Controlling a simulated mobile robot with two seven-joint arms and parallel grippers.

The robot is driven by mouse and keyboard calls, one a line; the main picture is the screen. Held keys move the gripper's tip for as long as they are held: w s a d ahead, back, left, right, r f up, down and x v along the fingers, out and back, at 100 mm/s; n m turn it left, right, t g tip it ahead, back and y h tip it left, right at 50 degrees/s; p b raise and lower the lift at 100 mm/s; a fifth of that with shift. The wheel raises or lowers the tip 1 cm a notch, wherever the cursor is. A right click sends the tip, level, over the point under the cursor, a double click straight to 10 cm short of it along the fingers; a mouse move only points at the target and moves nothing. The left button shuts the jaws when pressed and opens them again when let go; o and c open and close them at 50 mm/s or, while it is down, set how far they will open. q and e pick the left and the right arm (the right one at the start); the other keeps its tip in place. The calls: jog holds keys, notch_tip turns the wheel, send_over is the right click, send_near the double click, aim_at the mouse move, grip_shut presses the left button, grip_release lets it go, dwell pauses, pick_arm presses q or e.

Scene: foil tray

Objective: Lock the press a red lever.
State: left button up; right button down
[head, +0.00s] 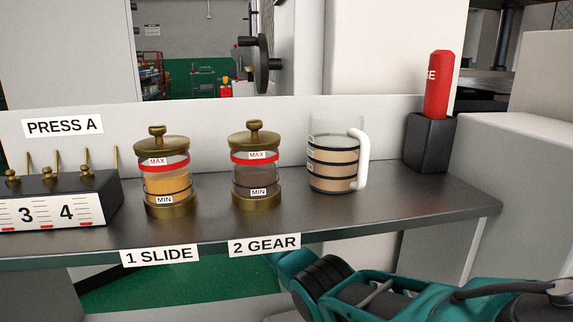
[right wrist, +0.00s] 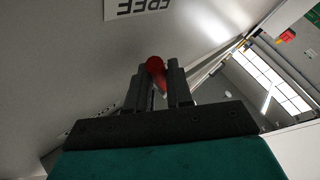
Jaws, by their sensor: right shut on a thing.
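The red lever (right wrist: 156,68) shows in the right wrist view as a rounded red end between the two dark fingers of my right gripper (right wrist: 160,82). The gripper is shut on it. The rest of the lever is hidden by the fingers. A white label (right wrist: 138,8), upside down in this view and cut by the top edge, seems to read FREE on the grey panel. In the head view my right arm crosses the lower right below the shelf, and its gripper is hidden. A PRESS A sign (head: 63,127) is on the wall. My left gripper is not in view.
A dark metal shelf (head: 330,215) carries two brass-lidded sight glasses, 1 SLIDE (head: 165,185) and 2 GEAR (head: 256,180), a clear jug (head: 335,155) with a white handle, a numbered block (head: 60,205) and a red bottle (head: 439,85) in a black holder.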

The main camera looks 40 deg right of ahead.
pick_arm(q)
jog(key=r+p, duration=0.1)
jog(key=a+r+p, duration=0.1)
jog(key=p, duration=0.2)
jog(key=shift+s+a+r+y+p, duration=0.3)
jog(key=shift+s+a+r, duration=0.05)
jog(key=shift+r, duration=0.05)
pick_arm(e)
jog(key=shift+s+a+r+n+y, duration=0.35)
jog(key=shift+s+r+n+y, duration=0.2)
jog(key=shift+n+y, duration=0.35)
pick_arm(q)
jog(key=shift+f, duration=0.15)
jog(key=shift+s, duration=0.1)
pick_arm(e)
jog(key=c, duration=1.4)
grip_release()
jog(key=shift+a, duration=0.1)
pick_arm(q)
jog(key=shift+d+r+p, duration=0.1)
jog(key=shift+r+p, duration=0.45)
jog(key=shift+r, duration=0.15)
pick_arm(e)
jog(key=v, duration=1.2)
jog(key=shift+s+a+f, duration=0.15)
jog(key=shift+a, duration=0.2)
